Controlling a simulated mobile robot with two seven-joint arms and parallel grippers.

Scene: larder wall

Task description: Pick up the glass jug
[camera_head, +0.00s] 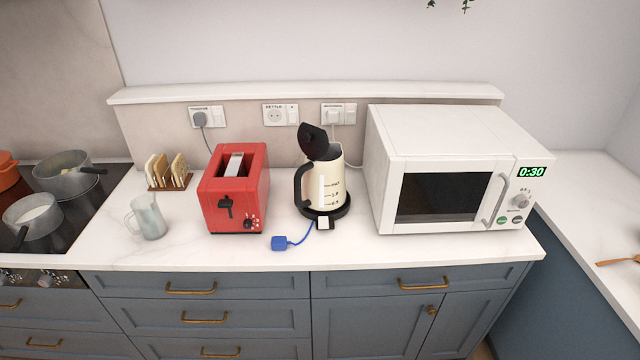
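The glass jug (151,219) stands upright on the white counter at the left, between the hob and the red toaster. It is pale and see-through, with its handle on its left side. Neither of my grippers is in view.
A red toaster (236,190) stands right of the jug, with a toast rack (169,174) behind. A cream kettle (325,183) with its lid open and a white microwave (450,170) stand further right. Pans (34,218) sit on the hob (75,215). The counter before the jug is clear.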

